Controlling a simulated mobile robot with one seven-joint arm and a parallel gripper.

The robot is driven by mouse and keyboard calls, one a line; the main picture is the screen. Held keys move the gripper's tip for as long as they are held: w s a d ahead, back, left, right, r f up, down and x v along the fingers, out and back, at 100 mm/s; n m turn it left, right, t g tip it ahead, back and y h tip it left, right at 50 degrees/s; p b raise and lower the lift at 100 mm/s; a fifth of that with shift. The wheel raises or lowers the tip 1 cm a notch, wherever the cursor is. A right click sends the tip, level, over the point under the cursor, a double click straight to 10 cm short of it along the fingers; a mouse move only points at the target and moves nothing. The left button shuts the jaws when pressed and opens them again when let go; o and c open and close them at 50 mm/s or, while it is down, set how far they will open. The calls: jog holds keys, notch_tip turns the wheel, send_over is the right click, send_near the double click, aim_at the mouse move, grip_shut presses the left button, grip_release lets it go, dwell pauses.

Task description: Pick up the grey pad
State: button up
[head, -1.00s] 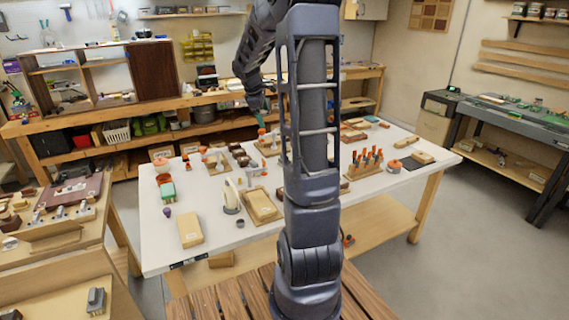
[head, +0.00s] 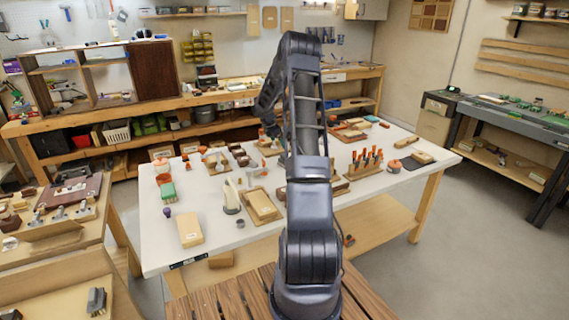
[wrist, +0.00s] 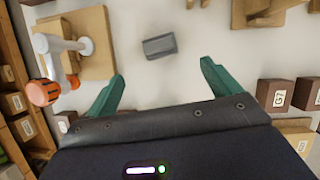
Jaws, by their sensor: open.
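A small grey pad (wrist: 160,46) lies on the white tabletop in the wrist view, beyond my fingertips and roughly centred between them. My gripper (wrist: 161,72) has two green fingers spread wide with nothing between them. The pad looks apart from both fingers. In the head view my gripper (head: 271,131) is small and partly hidden by my arm, above the far part of the white table. I cannot make out the pad there.
In the wrist view, a wooden board (wrist: 98,35) carries a white fixture with an orange knob (wrist: 42,92) on the left. Brown labelled blocks (wrist: 275,94) stand at the right. The white table (head: 210,262) holds many small items, with bare surface around the pad.

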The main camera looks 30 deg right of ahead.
jog(key=shift+n, duration=0.4)
jog(key=x, duration=1.4)
jog(key=shift+w+r, duration=0.1)
jog(key=shift+w, duration=0.05)
jog(key=shift+c, duration=0.2)
jog(key=c, duration=0.9)
jog(key=shift+r, duration=0.1)
